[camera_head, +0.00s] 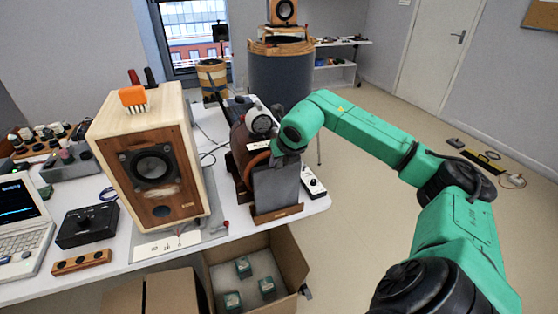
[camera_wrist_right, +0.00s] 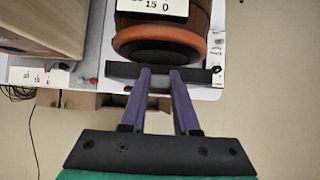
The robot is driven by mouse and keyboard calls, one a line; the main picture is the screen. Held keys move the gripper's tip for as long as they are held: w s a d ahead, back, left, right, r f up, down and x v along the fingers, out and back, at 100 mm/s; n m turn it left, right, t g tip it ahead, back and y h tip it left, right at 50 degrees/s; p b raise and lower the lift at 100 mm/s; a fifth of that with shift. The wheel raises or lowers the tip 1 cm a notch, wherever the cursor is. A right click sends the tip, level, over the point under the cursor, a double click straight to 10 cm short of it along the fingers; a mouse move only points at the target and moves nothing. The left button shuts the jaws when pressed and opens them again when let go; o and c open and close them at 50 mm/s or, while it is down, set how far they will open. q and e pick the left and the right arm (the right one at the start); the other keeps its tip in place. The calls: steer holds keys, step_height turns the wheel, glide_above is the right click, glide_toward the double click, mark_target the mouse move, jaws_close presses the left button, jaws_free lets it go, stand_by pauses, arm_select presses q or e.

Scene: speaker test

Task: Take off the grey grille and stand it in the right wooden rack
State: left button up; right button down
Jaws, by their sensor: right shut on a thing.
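The grey grille (camera_head: 276,187) is an upright dark panel at the table's right front. My right gripper (camera_head: 287,152) is shut on its top edge. In the right wrist view the purple fingers (camera_wrist_right: 159,80) close on the grille's dark top edge (camera_wrist_right: 120,70). The grille's lower edge meets the right wooden rack (camera_head: 277,214); I cannot tell whether it is fully seated. The wooden speaker (camera_head: 183,195) on the left shows its bare cones, with no grille on its front. My left gripper is not in view.
A dark round device with an orange ring (camera_wrist_right: 160,40) stands close behind the grille. An open cardboard box (camera_head: 289,244) sits below the table edge.

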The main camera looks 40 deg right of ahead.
steer(key=shift+f, duration=0.1)
steer(key=c, duration=0.6)
jaws_free()
steer(key=shift+s+r, duration=0.2)
steer(key=shift+r, duration=0.05)
steer(key=b+v, duration=0.2)
steer(key=v, duration=1.2)
steer(key=shift+a+b, duration=0.1)
steer(key=shift+b, duration=0.25)
steer(key=shift+a, duration=0.1)
